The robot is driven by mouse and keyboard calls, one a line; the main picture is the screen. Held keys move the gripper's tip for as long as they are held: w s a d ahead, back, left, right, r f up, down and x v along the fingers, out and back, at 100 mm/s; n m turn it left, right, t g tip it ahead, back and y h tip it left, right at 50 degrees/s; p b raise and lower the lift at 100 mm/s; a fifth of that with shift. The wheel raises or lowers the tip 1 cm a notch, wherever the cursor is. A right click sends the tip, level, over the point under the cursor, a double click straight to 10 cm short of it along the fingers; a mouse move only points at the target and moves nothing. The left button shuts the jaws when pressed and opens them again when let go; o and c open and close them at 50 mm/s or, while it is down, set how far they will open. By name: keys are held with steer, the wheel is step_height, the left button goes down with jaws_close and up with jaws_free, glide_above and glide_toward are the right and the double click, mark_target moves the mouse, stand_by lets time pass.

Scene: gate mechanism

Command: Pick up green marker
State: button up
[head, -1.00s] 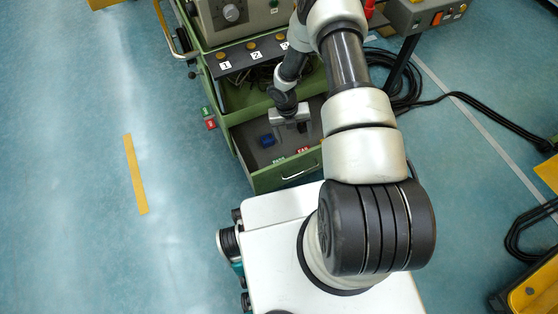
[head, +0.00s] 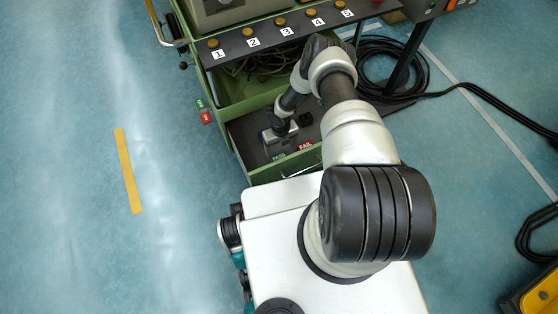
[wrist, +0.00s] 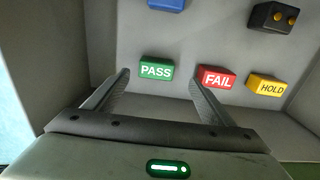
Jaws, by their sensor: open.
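The green marker, a small block labelled PASS (wrist: 156,70), lies in the grey drawer, and its label also shows in the head view (head: 279,156). My gripper (wrist: 158,78) is open and empty above the drawer. In the wrist view its two fingers appear on either side of the green marker, with the marker between their tips in the picture. I cannot tell how far above it they are. In the head view my gripper (head: 280,133) is low inside the drawer, just behind the marker.
A red FAIL block (wrist: 216,78) lies right of the green marker, with a yellow HOLD block (wrist: 267,85) beyond it. A blue block (wrist: 167,4) and a black block (wrist: 273,17) lie farther back. Drawer walls surround them. A numbered button panel (head: 284,31) overhangs behind.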

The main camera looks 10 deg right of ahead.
mark_target(279, 157)
steer(key=f, duration=0.2)
steer(key=f+b, duration=0.1)
steer(key=f, duration=0.2)
steer(key=shift+s+a+f+b, duration=0.15)
steer(key=shift+a+f+b, duration=0.15)
steer(key=shift+f, duration=0.1)
